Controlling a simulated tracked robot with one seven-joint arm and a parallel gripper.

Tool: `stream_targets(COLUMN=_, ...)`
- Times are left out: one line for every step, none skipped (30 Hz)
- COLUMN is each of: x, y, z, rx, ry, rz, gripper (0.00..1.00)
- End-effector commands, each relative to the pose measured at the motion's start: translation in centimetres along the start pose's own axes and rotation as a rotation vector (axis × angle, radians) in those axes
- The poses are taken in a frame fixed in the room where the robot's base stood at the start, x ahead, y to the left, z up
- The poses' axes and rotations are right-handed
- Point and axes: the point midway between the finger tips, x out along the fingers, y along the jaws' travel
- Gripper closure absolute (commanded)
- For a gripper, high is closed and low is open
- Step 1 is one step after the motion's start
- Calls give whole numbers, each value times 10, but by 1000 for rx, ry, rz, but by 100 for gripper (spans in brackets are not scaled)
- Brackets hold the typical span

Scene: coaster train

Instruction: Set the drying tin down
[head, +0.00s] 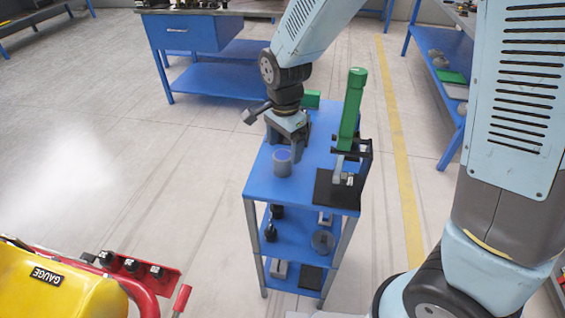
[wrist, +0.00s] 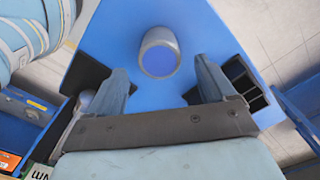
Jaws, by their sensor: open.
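In the wrist view the tin (wrist: 160,52) stands on the blue surface, just beyond and centred between my fingertips. My gripper (head: 297,152) is open, pointing down just behind the tin in the head view. In the wrist view both fingers of my gripper (wrist: 160,76) are spread wide with nothing between them. I cannot tell how high the fingertips are above the shelf.
A green block (head: 311,99) lies behind my gripper. Lower shelves hold several small parts. A yellow tank (head: 60,285) with red pipes is front left. Open floor surrounds the rack's left side.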

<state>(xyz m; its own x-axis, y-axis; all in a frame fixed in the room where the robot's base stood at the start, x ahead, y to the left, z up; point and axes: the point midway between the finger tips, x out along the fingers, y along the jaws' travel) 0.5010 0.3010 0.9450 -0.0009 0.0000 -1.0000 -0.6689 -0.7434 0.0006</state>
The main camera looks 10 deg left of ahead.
Motion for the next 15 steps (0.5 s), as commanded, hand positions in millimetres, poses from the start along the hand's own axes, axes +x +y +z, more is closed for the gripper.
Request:
stream_targets(x=3, y=0, z=0, rx=0, ry=0, rz=1, gripper=17)
stream_targets(x=4, y=0, z=0, rx=0, ry=0, rz=0, gripper=17)
stream_targets(x=6, y=0, z=0, rx=0, ry=0, rz=1, gripper=17)
stream_targets(x=7, y=0, z=0, rx=0, ry=0, rz=1, gripper=17)
stream_targets(x=8, y=0, z=1, rx=0, ry=0, rz=1, gripper=17)
stream_targets(x=12, y=0, z=1, rx=-1, ry=0, rz=2, gripper=17)
stream_targets(x=15, y=0, z=2, rx=-1, ry=0, rz=2, gripper=17)
stream_targets(x=19, y=0, z=2, rx=-1, ry=0, rz=3, gripper=17)
stream_targets(x=25, y=0, z=4, rx=-1, ry=0, rz=4, gripper=17)
stream_targets(x=29, y=-1, z=4, rx=-1, ry=0, rz=3, gripper=17)
stream_targets(x=33, y=-1, z=5, rx=-1, ry=0, rz=4, gripper=17)
stream_targets(x=38, y=-1, z=6, rx=-1, ry=0, rz=4, gripper=17)
stream_targets(x=42, y=-1, z=6, rx=0, ry=0, rz=3, gripper=17)
stream_targets(x=45, y=-2, z=5, rx=1, ry=0, rz=2, gripper=17)
stream_targets(x=49, y=-2, z=5, rx=1, ry=0, rz=3, gripper=17)
